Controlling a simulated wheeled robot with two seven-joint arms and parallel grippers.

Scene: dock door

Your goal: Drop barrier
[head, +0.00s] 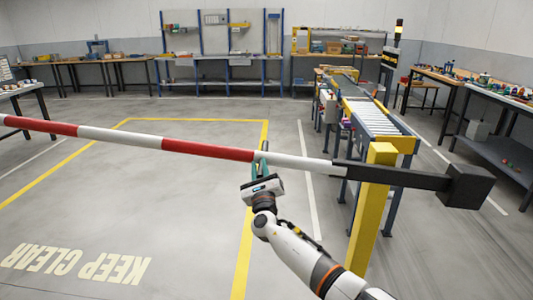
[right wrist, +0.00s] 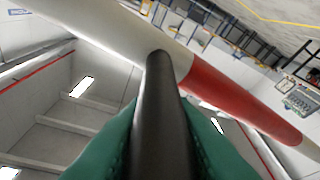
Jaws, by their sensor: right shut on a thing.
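The barrier arm (head: 207,149) is a red and white striped pole. It spans the head view, close to level, from the left edge to a yellow post (head: 372,205). A black counterweight (head: 467,186) is on its right end. My right gripper (head: 262,165) is at the pole, left of the post. In the right wrist view its green fingers (right wrist: 160,140) are shut on a dark handle (right wrist: 160,100) that joins the white part of the pole (right wrist: 110,30). My left gripper is not in view.
A roller conveyor (head: 372,118) stands behind the post. Workbenches line the walls, with a loaded bench (head: 500,150) at the right. The floor under the pole is clear, with a yellow outline and KEEP CLEAR lettering (head: 75,262).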

